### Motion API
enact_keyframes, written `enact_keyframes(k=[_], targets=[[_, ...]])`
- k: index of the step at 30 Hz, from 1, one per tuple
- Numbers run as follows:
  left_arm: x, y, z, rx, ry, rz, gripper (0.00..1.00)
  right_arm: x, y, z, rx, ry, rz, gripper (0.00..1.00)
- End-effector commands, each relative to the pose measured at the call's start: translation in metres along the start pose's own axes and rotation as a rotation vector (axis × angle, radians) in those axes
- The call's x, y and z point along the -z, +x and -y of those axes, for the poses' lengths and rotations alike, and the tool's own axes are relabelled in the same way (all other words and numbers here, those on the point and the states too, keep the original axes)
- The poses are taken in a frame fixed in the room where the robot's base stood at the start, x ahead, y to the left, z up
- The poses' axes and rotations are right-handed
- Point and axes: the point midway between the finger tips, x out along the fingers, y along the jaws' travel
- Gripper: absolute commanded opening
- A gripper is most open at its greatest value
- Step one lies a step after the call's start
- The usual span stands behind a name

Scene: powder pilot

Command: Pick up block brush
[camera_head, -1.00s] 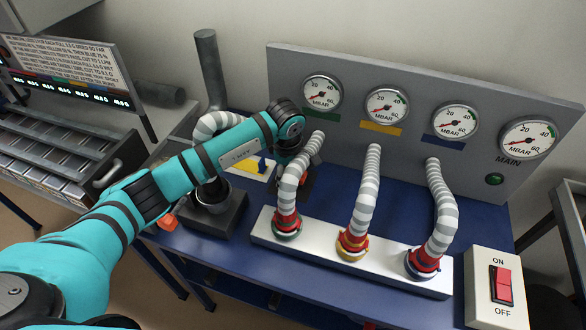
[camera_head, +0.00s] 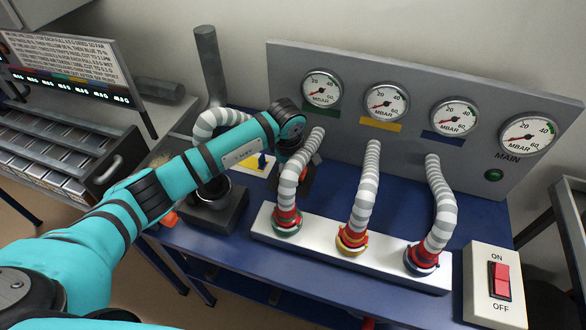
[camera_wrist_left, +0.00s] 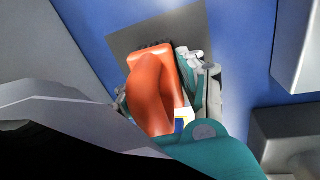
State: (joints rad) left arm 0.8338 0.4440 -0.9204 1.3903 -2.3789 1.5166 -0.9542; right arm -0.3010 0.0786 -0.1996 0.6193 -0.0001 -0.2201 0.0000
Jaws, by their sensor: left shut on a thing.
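The block brush (camera_wrist_left: 152,90) shows in the left wrist view as an orange, rounded handle with a dark strip of bristles at its far end. My left gripper (camera_wrist_left: 160,98) is shut on it, with a finger on each side of the orange body. A dark grey square (camera_wrist_left: 130,40) on the blue bench lies behind the brush. I cannot tell whether the brush touches it. In the head view my left gripper (camera_head: 304,180) is mostly hidden behind its own wrist, beside the left striped hose. My right gripper is in neither view.
Striped hoses (camera_head: 369,185) rise from a white manifold (camera_head: 330,252) close to the right of my left gripper. A gauge panel (camera_head: 420,155) stands behind. A dark box with a cup (camera_head: 212,195) is below my forearm. A switch box (camera_head: 480,300) sits right.

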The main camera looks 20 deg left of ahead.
Motion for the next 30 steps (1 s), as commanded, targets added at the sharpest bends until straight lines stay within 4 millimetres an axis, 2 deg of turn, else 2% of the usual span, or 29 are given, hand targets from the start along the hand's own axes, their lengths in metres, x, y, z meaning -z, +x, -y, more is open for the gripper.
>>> enact_keyframes(k=[8, 15, 27, 30], targets=[[0.0, -0.006, -0.002, -0.003, 0.001, 0.001, 0.06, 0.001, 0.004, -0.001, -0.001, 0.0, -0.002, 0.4], [-0.003, -0.035, -0.008, -0.006, 0.003, 0.001, 0.06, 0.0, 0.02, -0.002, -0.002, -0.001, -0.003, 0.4], [-0.104, -0.047, 0.02, -0.003, 0.006, 0.002, 0.06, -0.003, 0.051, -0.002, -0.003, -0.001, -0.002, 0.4], [-0.124, -0.051, 0.026, -0.003, 0.005, 0.001, 0.06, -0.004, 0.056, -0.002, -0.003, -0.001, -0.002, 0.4]])
